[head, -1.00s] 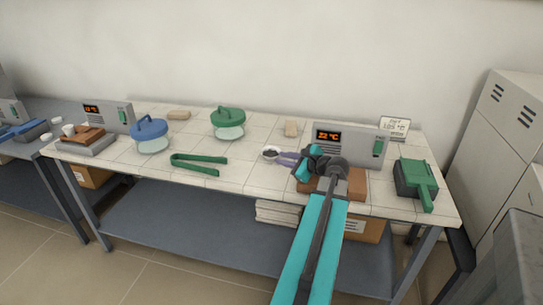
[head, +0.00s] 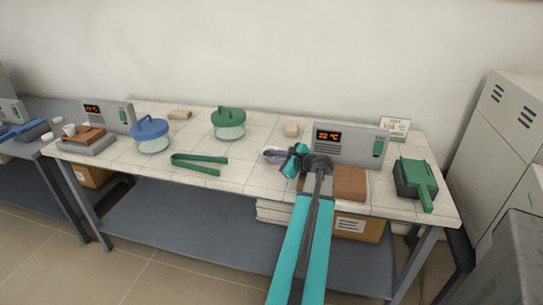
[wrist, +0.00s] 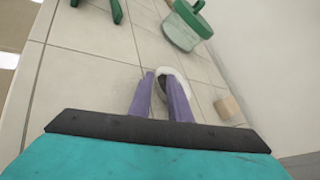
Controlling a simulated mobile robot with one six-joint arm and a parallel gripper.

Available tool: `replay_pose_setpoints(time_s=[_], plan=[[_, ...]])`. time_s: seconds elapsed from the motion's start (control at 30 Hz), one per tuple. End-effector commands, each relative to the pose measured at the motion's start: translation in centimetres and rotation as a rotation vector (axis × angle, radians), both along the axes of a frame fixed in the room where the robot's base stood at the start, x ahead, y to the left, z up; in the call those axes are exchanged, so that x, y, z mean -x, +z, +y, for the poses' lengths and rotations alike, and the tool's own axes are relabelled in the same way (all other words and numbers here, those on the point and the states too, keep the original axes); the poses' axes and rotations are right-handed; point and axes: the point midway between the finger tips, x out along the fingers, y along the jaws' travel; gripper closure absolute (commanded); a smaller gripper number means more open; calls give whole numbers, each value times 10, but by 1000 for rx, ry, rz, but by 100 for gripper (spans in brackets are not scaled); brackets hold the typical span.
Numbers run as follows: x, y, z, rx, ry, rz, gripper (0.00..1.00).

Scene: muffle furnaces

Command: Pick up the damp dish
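A small round white dish (wrist: 182,77) with dark contents sits on the tiled bench top, seen in the wrist view. My gripper (wrist: 158,74) is low over it with two purple fingers apart. The left finger lies along the dish's left edge, and the right finger crosses over the dish. Dark contents show in the gap between the fingers. In the head view, my gripper (head: 271,155) covers most of the dish, left of the right-hand furnace (head: 349,145). I cannot tell whether the fingers touch the dish.
A green-lidded glass vessel (head: 229,124) and green tongs (head: 199,163) are to the left. A blue-lidded vessel (head: 150,136) stands farther left. A small beige block (head: 291,129) is behind my gripper. A brown block (head: 350,183) lies in front of the furnace.

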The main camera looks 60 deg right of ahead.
Motion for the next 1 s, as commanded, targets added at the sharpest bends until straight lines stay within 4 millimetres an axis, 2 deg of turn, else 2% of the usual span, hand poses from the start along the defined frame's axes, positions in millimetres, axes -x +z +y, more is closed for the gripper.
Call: replay_pose_setpoints(time_s=[0.2, 0.4, 1.0], plan=[[-25, -9, -8, -2, 1, 1, 83], [-39, -14, -12, 0, 0, 0, 83], [-39, -15, -13, 0, -2, 0, 85]])
